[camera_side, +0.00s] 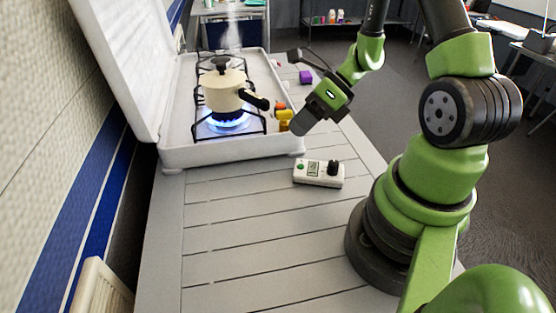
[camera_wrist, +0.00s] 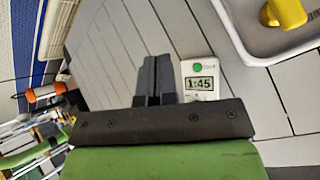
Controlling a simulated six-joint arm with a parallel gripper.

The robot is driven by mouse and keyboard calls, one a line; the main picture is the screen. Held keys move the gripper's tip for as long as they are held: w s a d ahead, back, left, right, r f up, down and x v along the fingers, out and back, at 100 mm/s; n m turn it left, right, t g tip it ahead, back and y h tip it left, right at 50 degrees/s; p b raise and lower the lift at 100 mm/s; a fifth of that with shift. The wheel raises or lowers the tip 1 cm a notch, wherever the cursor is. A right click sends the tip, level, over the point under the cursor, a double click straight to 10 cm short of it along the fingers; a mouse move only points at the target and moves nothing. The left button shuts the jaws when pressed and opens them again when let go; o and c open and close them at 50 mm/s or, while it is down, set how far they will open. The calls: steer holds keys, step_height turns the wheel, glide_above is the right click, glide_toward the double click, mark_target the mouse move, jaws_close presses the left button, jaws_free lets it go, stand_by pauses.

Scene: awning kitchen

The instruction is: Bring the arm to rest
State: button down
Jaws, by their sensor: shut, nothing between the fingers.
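My gripper (camera_side: 298,126) is in the air over the front right corner of the stove, above the table. Its two dark fingers are together and empty, as the wrist view (camera_wrist: 157,62) also shows. No object is in its hold. The white timer (camera_side: 304,178) with a green button and a dark knob lies on the grey slatted table (camera_side: 240,230), below my gripper and apart from it. In the wrist view the timer (camera_wrist: 213,83) reads 1:45, and my fingers partly cover it.
A white camping stove (camera_side: 180,142) with an open lid (camera_side: 115,50) stands at the back left. A cream pot (camera_side: 222,95) sits over a lit blue flame, steam above it. Small yellow (camera_side: 285,116), orange and purple (camera_side: 305,77) items are behind my gripper. The table front is clear.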

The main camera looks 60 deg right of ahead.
steer(key=s+a+r+n+h, duration=0.2)
steer(key=s+a+r+n, duration=0.2)
steer(key=r+n, duration=0.6)
steer(key=s+a+r+n+t+h, duration=0.1)
steer(key=s+a+r+n+h, duration=0.2)
steer(key=r+n, duration=0.7)
steer(key=s+a+n, duration=0.2)
steer(key=n, duration=0.7)
steer(key=shift+a+r+t, duration=0.15)
steer(key=shift+a+t, duration=0.1)
steer(key=shift+t, duration=0.05)
